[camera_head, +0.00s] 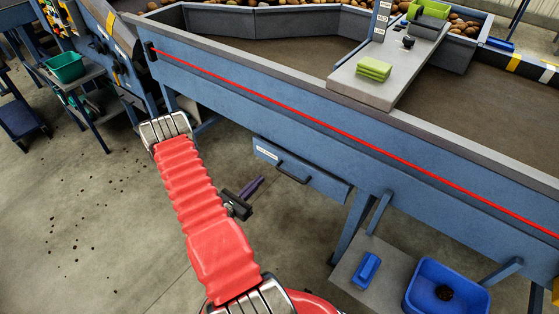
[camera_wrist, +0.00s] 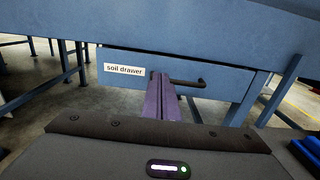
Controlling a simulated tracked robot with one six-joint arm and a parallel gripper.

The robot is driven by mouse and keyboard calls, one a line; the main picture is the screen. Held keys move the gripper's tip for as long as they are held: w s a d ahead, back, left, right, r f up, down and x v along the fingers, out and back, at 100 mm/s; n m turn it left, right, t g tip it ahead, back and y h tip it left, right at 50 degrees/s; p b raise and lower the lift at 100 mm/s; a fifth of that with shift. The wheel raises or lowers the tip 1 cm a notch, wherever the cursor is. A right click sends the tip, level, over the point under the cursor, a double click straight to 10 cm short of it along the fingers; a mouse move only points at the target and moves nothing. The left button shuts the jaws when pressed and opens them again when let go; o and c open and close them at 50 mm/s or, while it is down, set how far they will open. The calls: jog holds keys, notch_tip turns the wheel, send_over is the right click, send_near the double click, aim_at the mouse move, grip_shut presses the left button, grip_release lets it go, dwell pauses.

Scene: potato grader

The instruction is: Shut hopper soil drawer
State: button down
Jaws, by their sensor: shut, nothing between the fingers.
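The soil drawer (camera_head: 325,182) is a blue front panel under the blue hopper's long side, with a white label (camera_wrist: 124,69) reading "soil drawer" and a black bar handle (camera_head: 292,172). The drawer front (camera_wrist: 215,91) also faces me in the wrist view. How far it stands out cannot be told. My gripper (camera_head: 260,181) is in front of and left of the handle, apart from it in the head view. Its purple fingers are together and empty. In the wrist view the fingers (camera_wrist: 160,76) hide the handle's left end; whether they touch the panel cannot be told.
Blue hopper legs (camera_head: 351,222) stand right of the drawer. A grey low table (camera_head: 345,277) at lower right holds a blue bin (camera_head: 418,298) and a blue brush-like item (camera_head: 367,268). A green basket (camera_head: 65,67) stands far left. The floor before the drawer is clear.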

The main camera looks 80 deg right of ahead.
aim_at(284, 155)
jog(key=x, duration=1.4)
jog(key=shift+s, duration=0.1)
jog(key=shift+d, duration=0.15)
